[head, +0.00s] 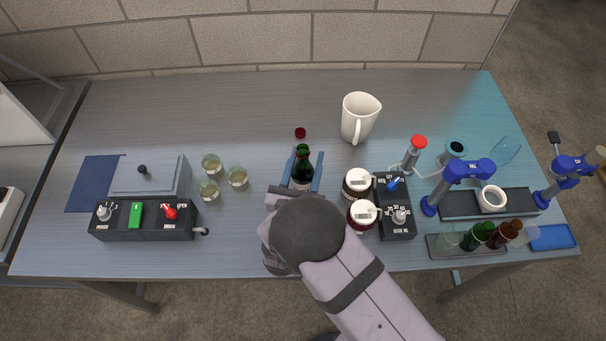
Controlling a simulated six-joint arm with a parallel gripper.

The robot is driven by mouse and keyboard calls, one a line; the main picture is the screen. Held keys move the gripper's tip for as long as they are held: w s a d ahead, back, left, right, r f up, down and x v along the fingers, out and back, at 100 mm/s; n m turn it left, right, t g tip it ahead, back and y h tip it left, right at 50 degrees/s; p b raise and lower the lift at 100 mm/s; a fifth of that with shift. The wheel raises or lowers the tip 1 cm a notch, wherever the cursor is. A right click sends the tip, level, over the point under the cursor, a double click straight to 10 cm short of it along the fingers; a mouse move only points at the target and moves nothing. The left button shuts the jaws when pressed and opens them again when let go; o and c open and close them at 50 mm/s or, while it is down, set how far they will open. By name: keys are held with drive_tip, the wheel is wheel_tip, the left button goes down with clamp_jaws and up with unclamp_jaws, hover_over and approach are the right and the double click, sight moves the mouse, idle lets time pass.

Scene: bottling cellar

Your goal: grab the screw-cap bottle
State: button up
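A dark green bottle (302,175) with a dark label stands on the bench near the middle. Its green neck is toward the back. A small dark red cap (300,132) lies on the bench just behind it. My gripper (306,160) reaches in from the front, with one blue-grey finger on each side of the bottle. A narrow gap seems to show at the right finger, but whether the fingers touch the bottle is unclear. The lower part of the bottle is hidden by my gripper and wrist.
Two white-lidded jars (356,184) and a black control box (397,215) stand close on the right. A white jug (358,117) is behind right. Several small glasses (238,178) stand left. A rack (467,245) of bottles is far right. The back left bench is clear.

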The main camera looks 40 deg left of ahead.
sight(304, 145)
drive_tip(key=shift+r, duration=0.25)
drive_tip(key=shift+r+b, duration=0.95)
drive_tip(key=shift+r, duration=3.8)
